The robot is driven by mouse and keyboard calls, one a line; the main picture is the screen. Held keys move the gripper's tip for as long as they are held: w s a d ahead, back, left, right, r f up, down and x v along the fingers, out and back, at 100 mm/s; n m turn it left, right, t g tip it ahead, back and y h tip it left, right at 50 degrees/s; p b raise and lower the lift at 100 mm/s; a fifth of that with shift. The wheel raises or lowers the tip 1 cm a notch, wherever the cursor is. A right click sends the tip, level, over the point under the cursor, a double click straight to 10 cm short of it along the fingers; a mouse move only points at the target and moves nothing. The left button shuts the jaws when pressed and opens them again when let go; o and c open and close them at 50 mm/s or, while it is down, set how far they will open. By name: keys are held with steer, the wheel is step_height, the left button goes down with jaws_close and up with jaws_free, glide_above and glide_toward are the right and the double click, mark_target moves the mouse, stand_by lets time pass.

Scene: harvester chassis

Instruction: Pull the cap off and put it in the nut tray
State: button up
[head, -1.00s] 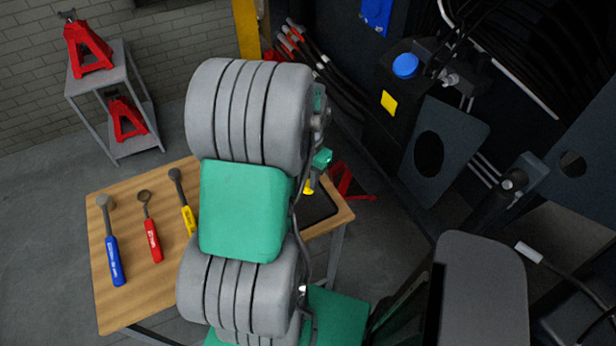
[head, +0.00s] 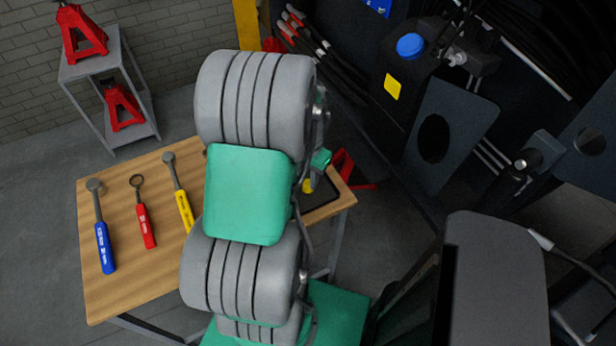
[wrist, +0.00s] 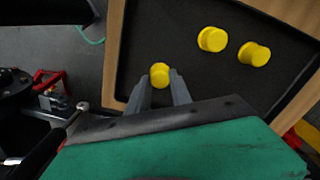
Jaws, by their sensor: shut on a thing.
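My gripper (wrist: 161,92) is shut on a yellow cap (wrist: 160,74), held between its two grey fingertips. Below it is the black nut tray (wrist: 180,42), where two other yellow caps (wrist: 212,39) (wrist: 254,54) lie towards the right. The held cap appears over the tray near its left side; its height above the tray floor is hard to judge. In the head view the held cap (head: 307,186) shows beside the edge of my arm, above the tray (head: 322,205), which is mostly hidden by the arm.
The wooden table (head: 130,290) carries blue (head: 105,247), red (head: 146,226) and yellow-handled (head: 184,208) tools on its left. A grey cart (head: 88,65) with red jack stands is behind. The dark machine (head: 440,140) with hoses stands on the right.

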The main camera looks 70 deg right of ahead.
steer(key=o, duration=1.1)
steer(key=shift+c, duration=0.2)
steer(key=shift+r, duration=0.1)
step_height(320, 180, up, 8)
steer(key=shift+f+b, duration=0.15)
steer(key=shift+b, duration=0.15)
